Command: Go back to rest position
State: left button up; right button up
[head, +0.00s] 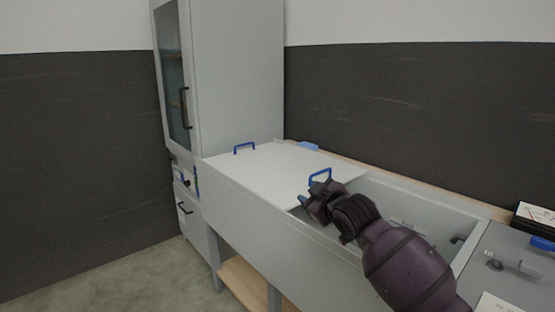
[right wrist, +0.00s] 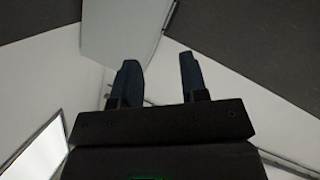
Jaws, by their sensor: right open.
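My right gripper (head: 306,203) is over the grey trough, close to the near right edge of the white lid panel (head: 265,170). In the right wrist view its two dark blue fingers (right wrist: 157,85) stand apart with nothing between them. A blue handle (head: 320,175) on the lid stands just behind and above the gripper; whether they touch I cannot tell. A second blue handle (head: 244,147) is at the lid's far left. My left gripper is not in view.
A tall grey cabinet (head: 235,80) with a glass door stands behind the trough. The open right part of the trough (head: 445,215) holds small fittings. A grey counter (head: 520,262) with a blue item and papers is at the right. Clear floor (head: 120,278) lies at the left.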

pick_arm(q)
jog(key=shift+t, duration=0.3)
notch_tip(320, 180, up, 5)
jog(key=p, duration=0.4)
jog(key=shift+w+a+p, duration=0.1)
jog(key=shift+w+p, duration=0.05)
jog(key=shift+p, duration=0.2)
pick_arm(e)
jog(key=s+d+f+m+g+h, duration=0.1)
jog(key=s+d+f+m+h, duration=0.1)
jog(key=s+d+f, duration=0.4)
jog(key=s+d+f+m+g+h, duration=0.1)
jog(key=s+d+f+m, duration=0.4)
jog(key=s+f, duration=0.9)
jog(key=s+d+f+m+g+h, duration=0.1)
jog(key=s+d+f+m+h, duration=0.2)
jog(key=s, duration=2.6)
jog(key=d+f, duration=0.4)
jog(key=f, duration=0.3)
jog(key=shift+d+m+h, duration=0.3)
jog(key=shift+d, duration=0.1)
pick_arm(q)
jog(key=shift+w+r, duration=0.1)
pick_arm(e)
jog(key=shift+f, duration=0.1)
